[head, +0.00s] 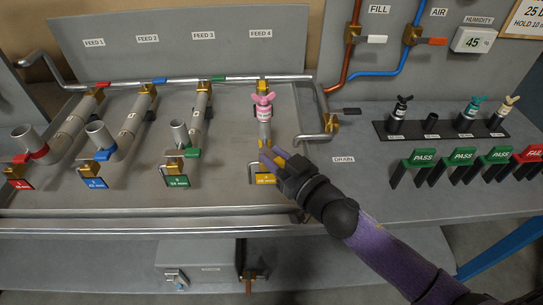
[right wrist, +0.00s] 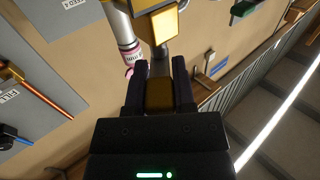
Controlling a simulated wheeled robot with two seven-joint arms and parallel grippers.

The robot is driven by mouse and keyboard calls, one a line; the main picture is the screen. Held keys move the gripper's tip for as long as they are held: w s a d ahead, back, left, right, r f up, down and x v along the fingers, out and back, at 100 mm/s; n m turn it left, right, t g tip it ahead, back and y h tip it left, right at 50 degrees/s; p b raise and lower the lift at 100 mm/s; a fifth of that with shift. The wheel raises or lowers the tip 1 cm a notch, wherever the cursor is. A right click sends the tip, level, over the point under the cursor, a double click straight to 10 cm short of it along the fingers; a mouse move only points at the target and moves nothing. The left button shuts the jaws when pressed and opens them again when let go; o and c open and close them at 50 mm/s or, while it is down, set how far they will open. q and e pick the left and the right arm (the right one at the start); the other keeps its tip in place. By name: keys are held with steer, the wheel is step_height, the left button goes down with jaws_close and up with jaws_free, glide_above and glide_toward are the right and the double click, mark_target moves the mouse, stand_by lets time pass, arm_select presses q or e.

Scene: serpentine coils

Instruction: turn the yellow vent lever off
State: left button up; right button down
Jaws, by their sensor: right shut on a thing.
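My right gripper (head: 268,150) reaches in from the lower right to the front end of the FEED 4 line. In the right wrist view its two dark fingers (right wrist: 159,72) are shut on the yellow vent lever (right wrist: 159,96), which shows between them. In the head view the fingers hide most of the lever and its valve. A yellow tag (head: 264,179) is just below the gripper. A pink wing-handled plug (head: 263,105) stands on the FEED 4 pipe behind the gripper. My left gripper is not in view.
Three lines to the left have red (head: 22,158), blue (head: 102,155) and green (head: 193,153) levers at their front ends. Farther right are a black plug rack (head: 440,128) and green PASS tags (head: 423,158).

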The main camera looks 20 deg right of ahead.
steer(key=n+y, duration=0.1)
steer(key=n+g+y, duration=0.1)
steer(key=d+n+g+y, duration=0.1)
steer(key=y, duration=0.1)
steer(key=shift+w, duration=0.3)
steer(key=n+g+y+b, duration=0.1)
steer(key=n+g+y, duration=0.1)
steer(key=n+g+y+b, duration=0.1)
steer(key=g+y+b, duration=0.1)
steer(key=w+n+g+y+b, duration=0.1)
steer(key=n+g, duration=0.1)
steer(key=g, duration=0.1)
steer(key=shift+d+f+n+y+b, duration=0.2)
steer(key=shift+d+n+y+b, duration=0.1)
steer(key=shift+d+y+b, duration=0.1)
steer(key=shift+w+n+g+y+b, duration=0.15)
steer(key=shift+n+g+y+b, duration=0.35)
steer(key=shift+n+g+b, duration=0.45)
steer(key=shift+r+g+b, duration=0.15)
steer(key=shift+g+b, duration=0.2)
steer(key=shift+g, duration=0.3)
